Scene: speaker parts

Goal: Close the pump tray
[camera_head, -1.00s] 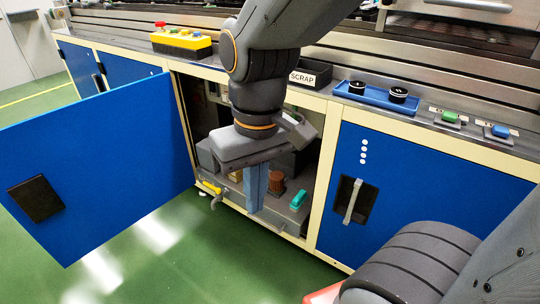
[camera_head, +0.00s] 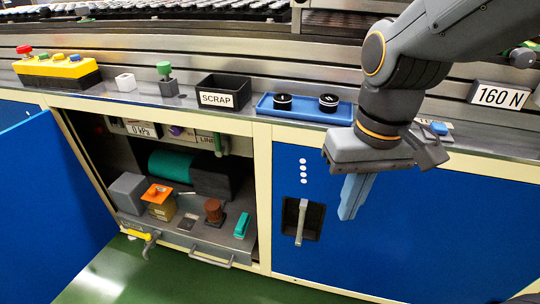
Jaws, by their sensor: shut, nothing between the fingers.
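The grey pump tray (camera_head: 192,238) is low in the open cabinet, with a bar handle (camera_head: 212,262) along its front. On it are a grey box (camera_head: 128,193), an orange-topped block (camera_head: 159,201), a brown cylinder (camera_head: 213,211) and a teal piece (camera_head: 241,225). A green cylinder (camera_head: 170,166) lies behind. The tray's front is near the cabinet opening; I cannot tell exactly how far it sticks out. My gripper (camera_head: 349,212) is shut and empty, pointing down in front of the closed blue door, to the right of the tray and apart from it.
The open blue cabinet door (camera_head: 50,200) swings out at the left. A yellow lever (camera_head: 140,235) sticks out at the tray's left front. The closed door (camera_head: 400,240) has a recessed handle (camera_head: 301,221). A SCRAP bin (camera_head: 223,92) and blue tray (camera_head: 340,114) stand on the counter.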

